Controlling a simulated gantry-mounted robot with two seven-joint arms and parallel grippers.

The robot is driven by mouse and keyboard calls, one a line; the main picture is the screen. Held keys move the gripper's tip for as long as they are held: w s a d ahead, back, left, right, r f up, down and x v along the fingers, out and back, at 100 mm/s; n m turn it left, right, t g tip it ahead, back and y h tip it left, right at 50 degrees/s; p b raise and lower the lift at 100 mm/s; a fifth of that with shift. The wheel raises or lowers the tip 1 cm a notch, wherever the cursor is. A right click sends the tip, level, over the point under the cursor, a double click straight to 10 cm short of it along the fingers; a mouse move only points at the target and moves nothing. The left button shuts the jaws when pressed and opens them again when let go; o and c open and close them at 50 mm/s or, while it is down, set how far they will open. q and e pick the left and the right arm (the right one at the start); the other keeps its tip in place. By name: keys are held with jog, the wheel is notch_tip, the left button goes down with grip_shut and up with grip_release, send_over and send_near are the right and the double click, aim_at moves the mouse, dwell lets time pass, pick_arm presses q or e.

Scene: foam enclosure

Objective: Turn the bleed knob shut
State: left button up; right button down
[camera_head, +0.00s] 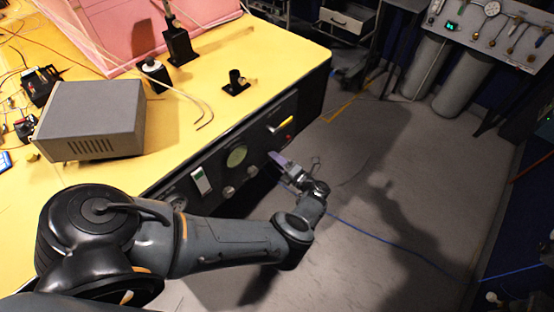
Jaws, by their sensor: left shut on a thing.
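The dark front panel (213,172) under the yellow bench top carries a round green gauge (236,156), a knob (252,170), another knob (228,191) and a yellow lever (280,124). I cannot tell from labels which one is the bleed knob. My left gripper (276,158) reaches up to the panel from the front, right of the gauge and below the yellow lever. Its fingers are shut on a small part at the panel, most likely the bleed knob, which the fingers hide. My right gripper is not in view.
A grey box (91,118), a black bracket (179,45), a small black fitting (236,83) and loose cables stand on the yellow bench (262,50). Grey cylinders (461,88) stand at the back right under a tool panel. The grey floor right of my arm is mostly clear.

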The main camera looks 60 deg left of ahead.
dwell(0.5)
pick_arm(q)
jog(key=o, duration=1)
jog(key=shift+o, duration=0.2)
jog(key=b+v, duration=0.1)
jog(key=v, duration=0.9)
jog(key=shift+d+b, duration=0.3)
jog(key=shift+d, duration=0.05)
jog(key=shift+w, duration=0.1)
